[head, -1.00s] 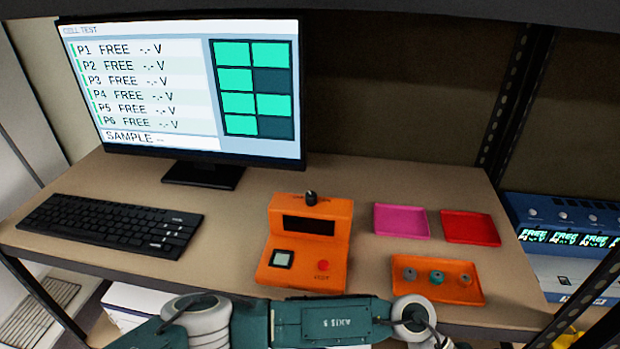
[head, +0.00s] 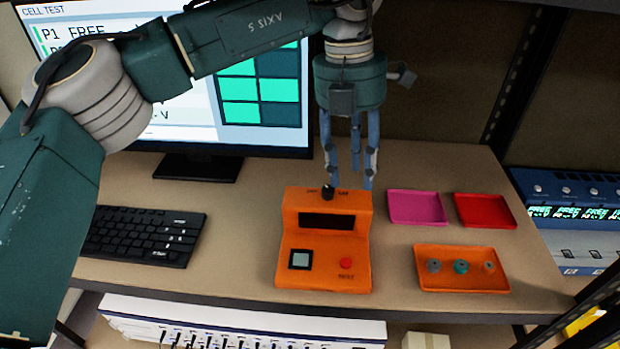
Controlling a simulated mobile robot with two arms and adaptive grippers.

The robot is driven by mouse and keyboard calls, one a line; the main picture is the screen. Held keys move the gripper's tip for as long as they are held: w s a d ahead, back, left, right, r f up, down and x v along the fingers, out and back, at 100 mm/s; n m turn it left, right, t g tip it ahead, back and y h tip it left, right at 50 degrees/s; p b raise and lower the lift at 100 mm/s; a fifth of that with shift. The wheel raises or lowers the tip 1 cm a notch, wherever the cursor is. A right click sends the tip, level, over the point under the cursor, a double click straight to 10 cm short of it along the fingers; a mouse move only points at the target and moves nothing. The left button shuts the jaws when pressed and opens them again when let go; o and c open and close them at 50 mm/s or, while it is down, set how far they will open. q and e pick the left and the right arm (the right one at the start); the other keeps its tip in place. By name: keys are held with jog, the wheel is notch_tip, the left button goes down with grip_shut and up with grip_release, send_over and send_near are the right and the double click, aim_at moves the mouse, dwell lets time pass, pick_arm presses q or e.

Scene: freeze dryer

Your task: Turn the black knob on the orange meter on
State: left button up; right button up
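The orange meter (head: 356,222) stands on the bench with a dark, blank display, a pale square pad and a red button on its front. The black knob (head: 328,192) sits on its top, between small labels too small to read surely. My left gripper (head: 350,184) hangs down from above, just behind and slightly right of the knob. Its blue-grey fingers are apart with nothing between them, and it does not visibly touch the knob. My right gripper is out of view.
A monitor (head: 262,140) stands behind left, partly covered by my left arm. A keyboard (head: 140,236) lies left. Pink (head: 417,222), red (head: 507,221) and orange (head: 440,284) trays lie right; the orange one holds three small round pieces. A shelf post (head: 512,100) rises at right.

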aim_at(329, 188)
pick_arm(q)
jog(key=shift+t+y, duration=0.4)
jog(key=shift+y, duration=0.3)
jog(key=a, duration=0.1)
jog(key=w+a+r, duration=0.1)
jog(key=a+r, duration=0.1)
jog(key=a, duration=0.1)
jog(key=shift+w, duration=0.15)
jog(key=f, duration=0.2)
jog(key=f+p, duration=0.2)
jog(key=f, duration=0.1)
jog(key=shift+w+d+f, duration=0.2)
jog(key=shift+w+f, duration=0.05)
jog(key=shift+f, duration=0.5)
jog(key=shift+a+f, duration=0.1)
jog(key=shift+f, duration=0.25)
jog(key=c, duration=0.3)
grip_shut()
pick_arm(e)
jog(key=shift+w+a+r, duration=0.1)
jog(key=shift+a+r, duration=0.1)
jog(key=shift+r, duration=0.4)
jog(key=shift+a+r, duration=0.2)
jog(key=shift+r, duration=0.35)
